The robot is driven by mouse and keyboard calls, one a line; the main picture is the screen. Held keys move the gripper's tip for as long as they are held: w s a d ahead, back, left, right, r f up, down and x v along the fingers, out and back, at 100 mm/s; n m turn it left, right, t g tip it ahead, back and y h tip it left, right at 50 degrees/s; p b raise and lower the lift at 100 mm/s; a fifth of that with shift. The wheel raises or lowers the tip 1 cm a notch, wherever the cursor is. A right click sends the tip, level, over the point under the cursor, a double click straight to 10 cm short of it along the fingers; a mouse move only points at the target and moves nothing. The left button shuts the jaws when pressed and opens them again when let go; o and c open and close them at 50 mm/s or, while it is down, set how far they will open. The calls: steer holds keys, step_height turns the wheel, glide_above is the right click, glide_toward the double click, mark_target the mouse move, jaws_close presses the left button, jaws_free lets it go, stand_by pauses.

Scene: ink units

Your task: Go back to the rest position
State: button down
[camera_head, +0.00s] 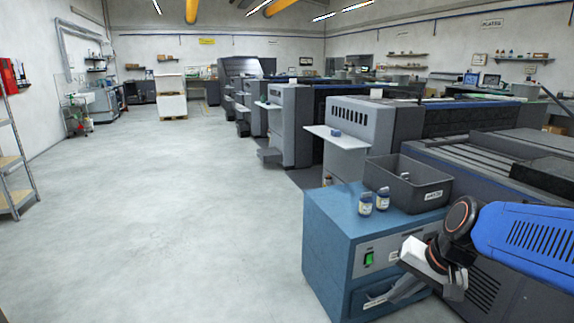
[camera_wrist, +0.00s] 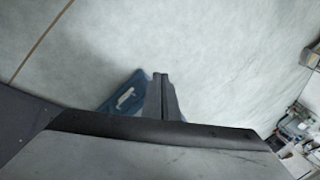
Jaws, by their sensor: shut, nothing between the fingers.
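My gripper (camera_wrist: 160,77) shows in the wrist view as two grey fingers pressed together, with nothing between them. Beyond the fingers lie the pale floor and part of a blue surface with a white strip. In the head view my gripper (camera_head: 376,300) hangs in front of the blue cabinet (camera_head: 328,240) at the lower right, pointing down and left. My blue arm reaches in from the right edge. The fingertips are small and hard to make out there.
Two small labelled jars (camera_head: 366,203) (camera_head: 383,198) stand on the cabinet top beside a dark grey bin (camera_head: 407,184). Large grey printing machines (camera_head: 355,130) line the right side. A metal shelf (camera_head: 12,165) stands at the left. The floor between is wide and clear.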

steer(key=s+d+r+n+t+h, duration=0.1)
steer(key=s+d+n+h, duration=0.2)
steer(key=s, duration=0.8)
steer(key=shift+s+d+r+n, duration=0.15)
steer(key=shift+s+d+n, duration=0.2)
steer(key=shift+n, duration=0.85)
steer(key=c, duration=2.4)
jaws_free()
steer(key=shift+c, duration=0.2)
